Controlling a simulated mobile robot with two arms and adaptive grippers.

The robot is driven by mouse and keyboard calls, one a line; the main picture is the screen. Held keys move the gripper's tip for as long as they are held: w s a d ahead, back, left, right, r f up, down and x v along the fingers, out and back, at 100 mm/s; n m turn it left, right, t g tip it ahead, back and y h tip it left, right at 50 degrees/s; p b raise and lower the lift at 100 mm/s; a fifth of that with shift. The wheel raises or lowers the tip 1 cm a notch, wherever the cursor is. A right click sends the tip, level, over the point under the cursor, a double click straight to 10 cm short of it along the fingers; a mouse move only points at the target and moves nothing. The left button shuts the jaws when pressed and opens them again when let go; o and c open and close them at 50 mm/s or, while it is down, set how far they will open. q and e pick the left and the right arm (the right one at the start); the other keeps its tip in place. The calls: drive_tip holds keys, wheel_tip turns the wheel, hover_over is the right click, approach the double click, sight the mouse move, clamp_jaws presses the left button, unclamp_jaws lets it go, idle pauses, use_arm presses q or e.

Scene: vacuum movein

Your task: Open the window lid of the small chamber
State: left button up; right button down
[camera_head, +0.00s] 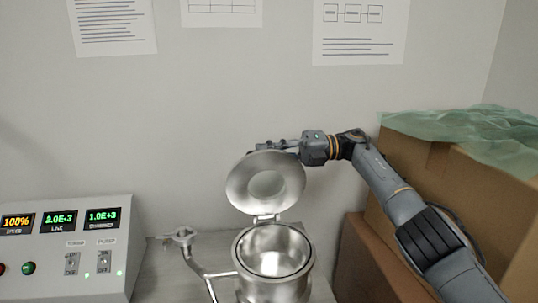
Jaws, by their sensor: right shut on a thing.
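The small chamber (275,286) is a shiny metal cylinder at the bottom middle, with its round mouth open to view. Its window lid (238,188), a metal disc with a round pane in the middle, stands raised on the hinge (266,218) behind the mouth. My right gripper (265,147) reaches in from the right and is at the lid's top edge, shut on the lid's rim. The exact contact of the fingers is hard to make out. My left gripper is not in view.
A control box (75,262) with lit displays stands at the left. A metal pipe with a clamp (182,236) joins the chamber's left side. Cardboard boxes (425,165) under green wrap (470,130) stand at the right, close to my right arm. The wall is behind.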

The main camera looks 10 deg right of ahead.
drive_tip(key=shift+w+r, duration=0.1)
idle(0.3)
drive_tip(key=c, duration=1.4)
unclamp_jaws()
wheel_tip(320, 180, up, 9)
drive_tip(key=shift+r, duration=0.1)
drive_tip(key=shift+s+r, duration=0.25)
drive_tip(key=shift+r, duration=0.1)
drive_tip(key=shift+w+f, duration=0.1)
drive_tip(key=shift+w, duration=0.3)
drive_tip(key=shift+s, duration=0.1)
drive_tip(key=shift+s, duration=0.1)
